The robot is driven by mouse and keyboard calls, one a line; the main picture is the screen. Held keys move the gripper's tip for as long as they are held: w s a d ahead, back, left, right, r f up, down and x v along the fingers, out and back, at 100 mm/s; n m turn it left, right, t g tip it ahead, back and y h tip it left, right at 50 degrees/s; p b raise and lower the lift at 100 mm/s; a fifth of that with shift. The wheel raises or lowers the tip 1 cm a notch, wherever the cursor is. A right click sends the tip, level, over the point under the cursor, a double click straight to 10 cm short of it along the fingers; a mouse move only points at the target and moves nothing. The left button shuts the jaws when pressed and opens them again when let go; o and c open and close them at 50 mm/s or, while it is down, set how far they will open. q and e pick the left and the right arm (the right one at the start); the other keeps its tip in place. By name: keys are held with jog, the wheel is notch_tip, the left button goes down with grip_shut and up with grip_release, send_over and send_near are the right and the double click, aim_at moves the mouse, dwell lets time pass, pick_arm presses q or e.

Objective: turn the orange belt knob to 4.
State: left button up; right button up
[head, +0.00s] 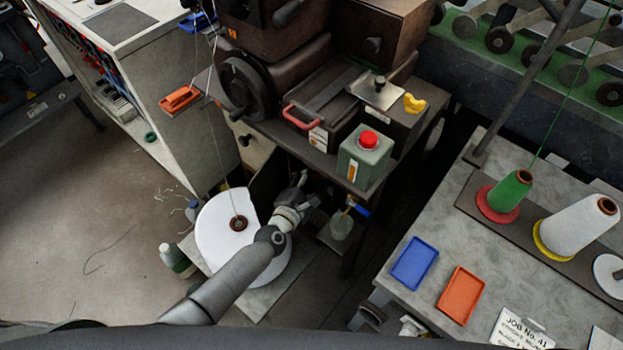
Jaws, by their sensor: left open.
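I cannot make out an orange belt knob with a number scale in the head view. My left gripper (308,190) is open and empty, above the floor just in front of the dark sewing machine's stand (325,160). It is to the right of the large white cone of thread (215,228), and my left forearm crosses in front of part of that cone. A yellow lobed piece (413,103) sits on the machine's table, up and to the right of the gripper.
A green can with a red cap (362,160) stands at the table's front corner. A grey bench (400,300) at the right holds blue and orange trays and thread cones. Open floor lies at the left.

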pick_arm(q)
jog(key=shift+c, duration=0.5)
jog(key=c, duration=0.7)
jog(key=shift+c, duration=1.2)
pick_arm(e)
jog(key=shift+a+f, duration=0.1)
jog(key=shift+a, duration=0.25)
jog(key=shift+f, duration=0.1)
pick_arm(q)
jog(key=m+b, duration=0.1)
jog(key=m+t+b, duration=0.1)
jog(key=b, duration=0.1)
jog(key=shift+s+f+m+y, duration=0.1)
jog(key=shift+f+m+y, duration=0.2)
jog(key=shift+m+y, duration=0.1)
jog(key=shift+m+t+b, duration=0.5)
jog(key=shift+m+b, duration=0.45)
jog(key=shift+m, duration=0.05)
jog(key=shift+m+b, duration=0.35)
jog(key=shift+m, duration=0.15)
pick_arm(e)
jog(key=f, duration=0.5)
jog(key=shift+d+f, duration=0.1)
jog(key=shift+d, duration=0.15)
